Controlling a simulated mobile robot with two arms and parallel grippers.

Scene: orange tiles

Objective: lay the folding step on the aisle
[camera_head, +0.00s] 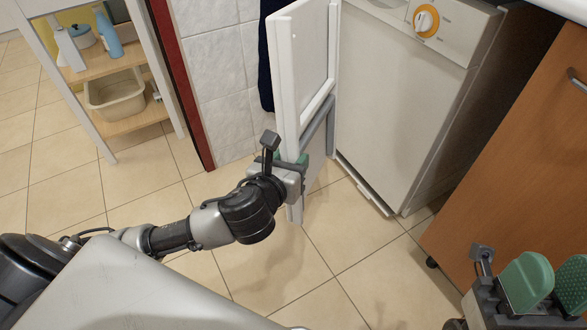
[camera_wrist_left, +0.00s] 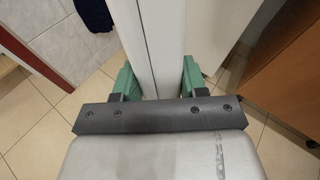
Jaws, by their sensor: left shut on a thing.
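The folding step (camera_head: 289,85) is white, folded and upright, between the tiled wall and the white appliance. My left gripper (camera_head: 293,161) is shut on its near edge, low on the panel. In the left wrist view the edge of the folding step (camera_wrist_left: 156,40) runs between the two green finger pads of the left gripper (camera_wrist_left: 157,80). The left hand hides part of the step's lower end. My right gripper (camera_head: 548,282) is at the lower right, with its green pads apart and nothing between them. The aisle floor (camera_head: 345,265) is beige tile.
A white appliance (camera_head: 395,110) with an orange-ringed dial stands right of the step. A wooden cabinet (camera_head: 515,150) is further right. A shelf unit (camera_head: 110,65) holding a beige basin (camera_head: 115,95) stands at left, beside a dark red post (camera_head: 180,80). The middle floor is clear.

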